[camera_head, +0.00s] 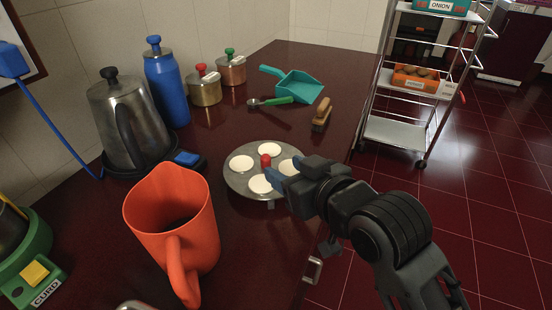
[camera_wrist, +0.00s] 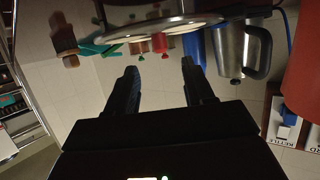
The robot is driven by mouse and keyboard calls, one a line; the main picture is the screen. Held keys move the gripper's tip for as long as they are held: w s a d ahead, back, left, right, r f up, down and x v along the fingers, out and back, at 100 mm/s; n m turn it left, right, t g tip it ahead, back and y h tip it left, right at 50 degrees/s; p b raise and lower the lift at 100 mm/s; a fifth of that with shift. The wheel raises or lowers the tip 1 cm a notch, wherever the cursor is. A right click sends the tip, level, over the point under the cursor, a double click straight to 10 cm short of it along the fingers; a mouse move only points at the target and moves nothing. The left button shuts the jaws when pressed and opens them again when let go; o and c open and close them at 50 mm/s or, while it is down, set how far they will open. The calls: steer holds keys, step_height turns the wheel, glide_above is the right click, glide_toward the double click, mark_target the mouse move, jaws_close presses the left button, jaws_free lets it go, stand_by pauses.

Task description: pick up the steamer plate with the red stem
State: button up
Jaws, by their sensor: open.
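The steamer plate (camera_head: 238,181) is a round grey metal disc on the dark red counter, with a red stem (camera_head: 265,160) at its centre and several white round cakes on it. In the wrist view, which is upside down, the plate (camera_wrist: 127,33) appears nearly edge-on at the top, with the red stem (camera_wrist: 160,43) beyond the fingertips. My gripper (camera_head: 280,178) is at the plate's right side in the head view and hides part of its rim. In the wrist view my gripper (camera_wrist: 160,67) is open with nothing between the fingers.
An orange jug (camera_head: 175,225) stands at the front left, near the plate. A steel kettle (camera_head: 120,120), blue bottle (camera_head: 166,85) and copper pots (camera_head: 205,90) stand behind. A teal dustpan (camera_head: 293,87) and brush (camera_head: 322,115) lie farther back. A wheeled rack (camera_head: 395,132) is beyond the counter.

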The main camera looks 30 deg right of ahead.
mark_target(268, 160)
steer(key=x, duration=0.7)
steer(key=shift+w+f, duration=0.1)
steer(key=shift+f, duration=0.05)
steer(key=shift+c, duration=0.2)
jaws_close()
